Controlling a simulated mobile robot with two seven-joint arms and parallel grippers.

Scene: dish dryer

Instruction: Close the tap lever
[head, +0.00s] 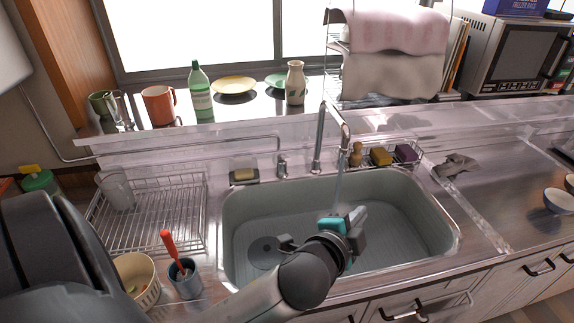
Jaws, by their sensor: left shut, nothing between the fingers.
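The chrome tap (320,137) stands at the sink's back edge, its tall spout bent over the basin. A thin stream of water (338,185) falls from the spout toward my left gripper. A small chrome fitting (282,166) stands left of the spout; it may be the lever, but I cannot tell its position. My left gripper (355,222) is over the sink basin (405,205), in front of and below the spout. It is shut and empty, apart from the tap. My arm hides part of the basin's front. My right gripper is not in view.
A soap dish (244,176) sits left of the tap. A sponge rack (404,160) is right of it. A wire dish rack (150,215) stands left of the sink. A beige bowl (137,278) and a blue cup (186,281) are near the front left.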

